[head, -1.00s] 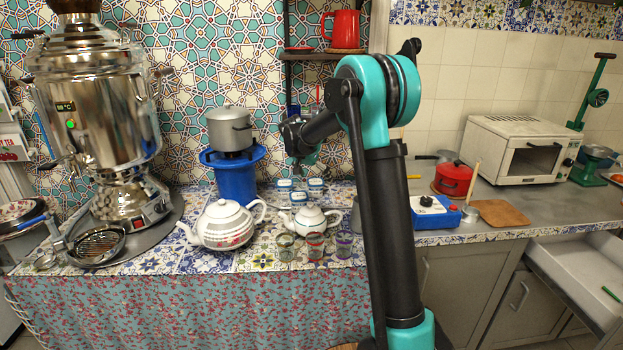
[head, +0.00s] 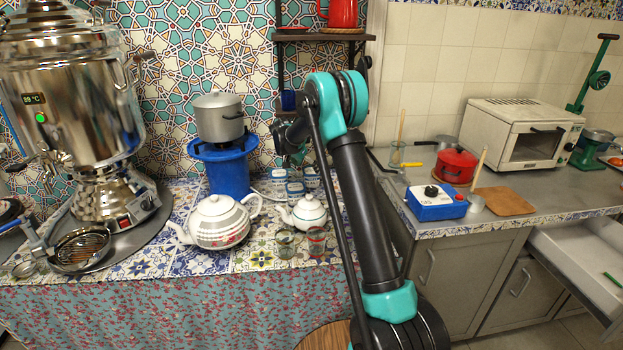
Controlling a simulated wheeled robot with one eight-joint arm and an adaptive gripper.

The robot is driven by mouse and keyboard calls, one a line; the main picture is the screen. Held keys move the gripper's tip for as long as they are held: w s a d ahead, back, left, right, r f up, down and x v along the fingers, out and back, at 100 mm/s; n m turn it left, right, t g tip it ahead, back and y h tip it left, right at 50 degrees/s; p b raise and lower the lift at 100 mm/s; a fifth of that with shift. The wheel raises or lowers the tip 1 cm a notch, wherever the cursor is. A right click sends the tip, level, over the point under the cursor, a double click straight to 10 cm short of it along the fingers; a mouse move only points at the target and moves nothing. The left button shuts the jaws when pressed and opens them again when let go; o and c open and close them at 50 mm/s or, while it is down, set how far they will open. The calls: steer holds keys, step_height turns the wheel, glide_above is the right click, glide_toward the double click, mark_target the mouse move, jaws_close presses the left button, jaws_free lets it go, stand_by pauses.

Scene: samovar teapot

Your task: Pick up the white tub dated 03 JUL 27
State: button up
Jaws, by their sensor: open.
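Several small white tubs with blue markings stand together on the tiled table behind the teapots. One is at the front (head: 295,188), one at the back left (head: 279,174) and one at the right (head: 311,177). Their dates are too small to read, so I cannot tell which is dated 03 JUL 27. My gripper (head: 295,158) hangs above the tubs, apart from them and pointing down. It is open and looks empty, though its fingers are small and partly hidden by the arm.
A large teapot (head: 216,222), a small teapot (head: 303,213) and glasses (head: 317,241) stand in front of the tubs. A blue burner (head: 222,175) with a pot (head: 219,117) is left of them. A samovar (head: 75,100) stands far left. A shelf (head: 325,37) hangs above.

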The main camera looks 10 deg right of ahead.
mark_target(310, 172)
steer(key=shift+x, duration=3.45)
steer(key=shift+s, duration=0.15)
steer(key=c, duration=1.4)
steer(key=shift+c, duration=0.4)
steer(key=shift+r, duration=0.15)
